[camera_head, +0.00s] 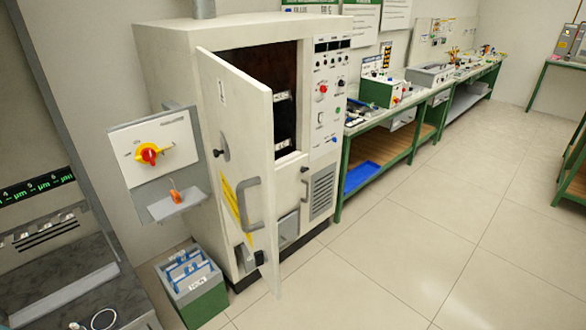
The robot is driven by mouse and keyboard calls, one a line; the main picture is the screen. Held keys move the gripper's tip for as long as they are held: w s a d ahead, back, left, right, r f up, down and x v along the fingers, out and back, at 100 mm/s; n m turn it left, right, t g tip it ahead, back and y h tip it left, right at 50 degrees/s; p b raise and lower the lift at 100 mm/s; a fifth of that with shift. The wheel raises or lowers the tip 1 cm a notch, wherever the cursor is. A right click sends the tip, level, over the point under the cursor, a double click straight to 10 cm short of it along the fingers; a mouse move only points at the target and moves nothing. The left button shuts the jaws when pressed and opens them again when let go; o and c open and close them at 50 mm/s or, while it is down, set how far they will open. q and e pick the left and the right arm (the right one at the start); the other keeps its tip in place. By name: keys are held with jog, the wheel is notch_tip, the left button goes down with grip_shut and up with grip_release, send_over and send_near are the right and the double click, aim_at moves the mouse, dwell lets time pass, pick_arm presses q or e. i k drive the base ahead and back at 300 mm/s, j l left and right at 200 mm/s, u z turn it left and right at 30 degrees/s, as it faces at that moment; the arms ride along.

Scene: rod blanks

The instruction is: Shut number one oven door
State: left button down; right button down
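A tall cream oven cabinet (165,70) stands at left centre. Its door (245,130) stands ajar, swung outward from its left side, and the dark oven inside (285,65) shows past its free edge. A grey bar handle (246,206) is on the door's outer face near the free edge. A small label (221,91) on the door is too small to read. A yellow strip label (232,201) is lower down. Neither of my grippers is in view.
A grey switch box (120,165) with a red-yellow knob (149,154) juts out left of the door. A green bin (205,302) stands on the floor below. Green workbenches (407,140) run along the wall to the right. The tiled floor (430,230) in front is clear.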

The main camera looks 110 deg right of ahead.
aim_at(236, 104)
jog(key=z, duration=0.85)
jog(key=l+z, duration=0.1)
jog(key=z, duration=1.65)
jog(key=i+z, duration=0.1)
jog(key=z, duration=0.35)
